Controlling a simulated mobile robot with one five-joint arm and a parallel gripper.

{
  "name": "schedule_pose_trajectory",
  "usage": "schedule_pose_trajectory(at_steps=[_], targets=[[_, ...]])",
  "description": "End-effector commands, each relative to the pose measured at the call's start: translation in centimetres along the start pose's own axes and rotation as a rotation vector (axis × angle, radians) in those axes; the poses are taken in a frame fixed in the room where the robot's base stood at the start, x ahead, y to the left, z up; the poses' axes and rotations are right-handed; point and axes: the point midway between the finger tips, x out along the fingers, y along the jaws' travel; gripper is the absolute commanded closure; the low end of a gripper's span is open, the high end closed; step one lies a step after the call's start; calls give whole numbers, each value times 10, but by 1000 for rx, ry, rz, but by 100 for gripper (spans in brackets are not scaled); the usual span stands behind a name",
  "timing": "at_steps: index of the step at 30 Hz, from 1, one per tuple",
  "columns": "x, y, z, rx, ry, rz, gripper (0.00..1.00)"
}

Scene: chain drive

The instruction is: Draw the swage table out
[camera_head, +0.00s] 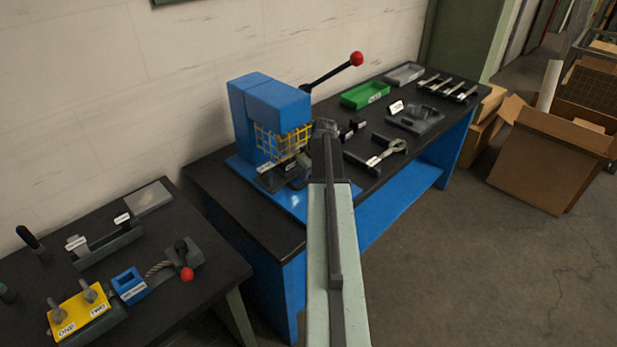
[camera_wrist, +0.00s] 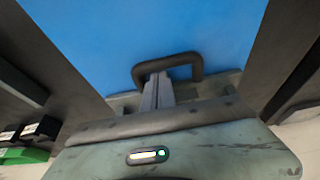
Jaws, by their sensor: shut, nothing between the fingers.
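The blue press (camera_head: 262,105) stands on the long bench, with a yellow mesh guard (camera_head: 283,143) on its front. Low under the guard is a dark grey part with small labels (camera_head: 268,178), which may be the swage table; my arm partly covers this area. In the wrist view a black bow handle (camera_wrist: 183,60) stands in front of a blue surface (camera_wrist: 150,30). My gripper (camera_wrist: 156,82) is shut and empty. Its fingertips appear inside the bow, just short of its bar; I cannot tell whether they touch. In the head view my gripper (camera_head: 325,130) is in front of the press.
A lever with a red knob (camera_head: 356,59) sticks out right of the press. A green tray (camera_head: 366,95), a grey fixture (camera_head: 416,119) and small tools lie right on the bench. A second bench (camera_head: 215,262) with labelled fixtures stands left. Open floor lies in front, right.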

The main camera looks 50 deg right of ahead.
Motion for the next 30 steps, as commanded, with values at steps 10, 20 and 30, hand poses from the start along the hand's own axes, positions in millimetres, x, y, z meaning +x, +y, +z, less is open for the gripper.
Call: schedule_pose_trajectory(at_steps=[10,20,30], targets=[[-2,0,2,1,0,0,100],[-18,-1,46,4,-1,1,100],[-44,-1,118,5,-2,1,100]])
